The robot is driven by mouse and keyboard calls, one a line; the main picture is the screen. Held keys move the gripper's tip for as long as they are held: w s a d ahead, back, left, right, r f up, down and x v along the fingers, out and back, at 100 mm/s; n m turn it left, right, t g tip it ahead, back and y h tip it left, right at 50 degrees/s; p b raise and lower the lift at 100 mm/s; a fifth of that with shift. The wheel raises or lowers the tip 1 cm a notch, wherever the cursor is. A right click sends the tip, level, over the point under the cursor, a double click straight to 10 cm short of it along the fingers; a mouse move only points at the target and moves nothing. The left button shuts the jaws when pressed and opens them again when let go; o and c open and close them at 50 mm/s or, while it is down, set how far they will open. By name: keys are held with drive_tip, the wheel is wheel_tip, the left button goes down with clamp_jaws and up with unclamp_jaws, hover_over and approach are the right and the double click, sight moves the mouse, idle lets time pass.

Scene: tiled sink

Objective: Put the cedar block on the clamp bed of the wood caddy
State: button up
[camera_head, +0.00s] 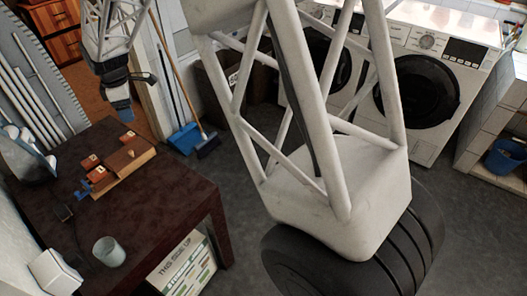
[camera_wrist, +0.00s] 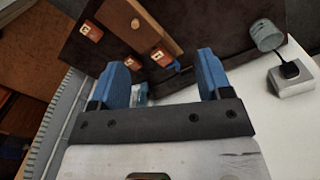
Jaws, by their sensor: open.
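The labels are too small to read, so I cannot tell which is cedar. My gripper (camera_head: 121,110), with blue fingers, is open and empty above the table's back edge.
A grey cup (camera_head: 109,251) and a white box (camera_head: 55,273) stand near the table's front. The right part of the dark table (camera_head: 165,200) is bare.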

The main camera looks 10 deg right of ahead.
drive_tip(key=s+d+r+m, duration=0.3)
drive_tip(key=s+d+r, duration=0.1)
drive_tip(key=d, duration=0.5)
drive_tip(key=s+d+r+m+t, duration=0.1)
drive_tip(key=s+d+r+m, duration=0.25)
drive_tip(key=d, duration=0.65)
drive_tip(key=s+d+r+m, duration=0.3)
drive_tip(key=s+d+r, duration=0.15)
drive_tip(key=d, duration=0.45)
drive_tip(key=s+d+f+m, duration=0.1)
drive_tip(key=s+d+m, duration=0.4)
drive_tip(key=s+d, duration=0.4)
drive_tip(key=s+d+f+m+t, duration=0.1)
drive_tip(key=s+d+m, duration=0.5)
drive_tip(key=s, duration=1.1)
drive_tip(key=d, duration=0.4)
drive_tip(key=shift+s+d+f+h, duration=0.15)
drive_tip(key=shift+d+f+h, duration=0.15)
drive_tip(key=shift+f, duration=0.1)
